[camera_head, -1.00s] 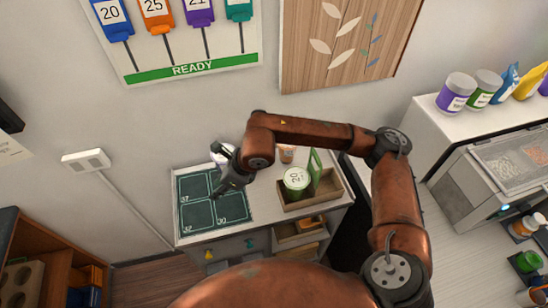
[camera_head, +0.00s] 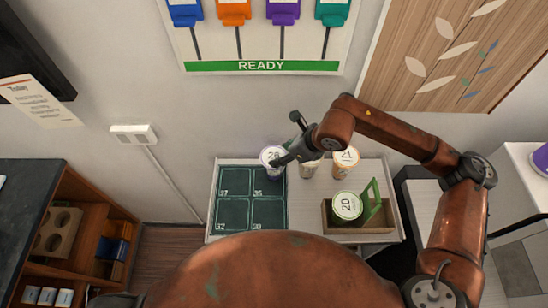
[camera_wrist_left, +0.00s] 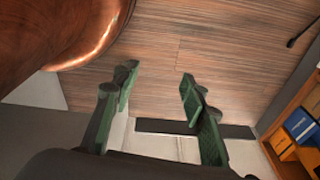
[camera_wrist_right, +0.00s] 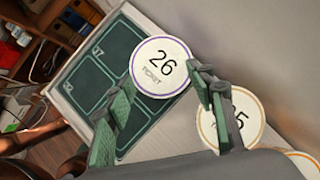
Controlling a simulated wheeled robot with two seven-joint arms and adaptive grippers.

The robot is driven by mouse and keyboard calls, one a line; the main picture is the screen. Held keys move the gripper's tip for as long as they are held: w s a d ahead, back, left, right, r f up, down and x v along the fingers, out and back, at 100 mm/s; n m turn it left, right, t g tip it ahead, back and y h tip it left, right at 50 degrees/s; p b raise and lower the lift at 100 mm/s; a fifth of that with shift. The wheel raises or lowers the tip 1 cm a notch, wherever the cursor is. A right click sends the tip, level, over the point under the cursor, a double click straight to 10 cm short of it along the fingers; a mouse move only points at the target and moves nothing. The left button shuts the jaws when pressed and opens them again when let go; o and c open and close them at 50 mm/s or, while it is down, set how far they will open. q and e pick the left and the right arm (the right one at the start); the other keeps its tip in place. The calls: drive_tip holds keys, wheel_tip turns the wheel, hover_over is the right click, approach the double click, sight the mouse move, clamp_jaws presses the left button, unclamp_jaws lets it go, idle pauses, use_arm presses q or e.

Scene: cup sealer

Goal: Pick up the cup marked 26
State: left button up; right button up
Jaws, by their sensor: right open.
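The cup marked 26 (camera_head: 271,155) stands upright at the back right corner of the dark green mat (camera_head: 252,196). Its round white lid with the number 26 (camera_wrist_right: 160,62) shows clearly in the right wrist view. My right gripper (camera_head: 288,152) is right beside this cup in the head view. In the right wrist view its fingers (camera_wrist_right: 164,78) are apart, with the lid beyond and between the tips; I see no grip on it. My left gripper (camera_wrist_left: 158,75) is open and empty above the wooden floor.
An orange-ringed cup (camera_wrist_right: 240,122) stands close to the right finger. In the head view an orange cup (camera_head: 345,163) and a partly hidden cup (camera_head: 308,170) stand at the back. A green cup marked 20 (camera_head: 347,206) is in a wooden tray (camera_head: 345,233). The wall is close behind.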

sight(275, 157)
drive_tip(key=o, duration=0.6)
drive_tip(key=p+x, duration=0.1)
drive_tip(key=x, duration=0.2)
drive_tip(key=shift+a+f, duration=0.1)
drive_tip(key=shift+f, duration=0.2)
drive_tip(key=o, duration=0.4)
drive_tip(key=shift+p+x, duration=0.45)
drive_tip(key=shift+x, duration=0.75)
drive_tip(key=shift+c, duration=0.2)
drive_tip(key=shift+w+f, duration=0.2)
drive_tip(key=shift+f, duration=0.05)
drive_tip(key=shift+c, duration=1)
drive_tip(key=c, duration=1.9)
use_arm(q)
drive_tip(key=s, duration=0.1)
drive_tip(key=s+r, duration=0.1)
drive_tip(key=s, duration=0.2)
drive_tip(key=shift+s+a+r, duration=0.2)
drive_tip(key=shift+s+r, duration=0.05)
drive_tip(key=shift+r, duration=0.1)
use_arm(e)
drive_tip(key=shift+c, duration=0.4)
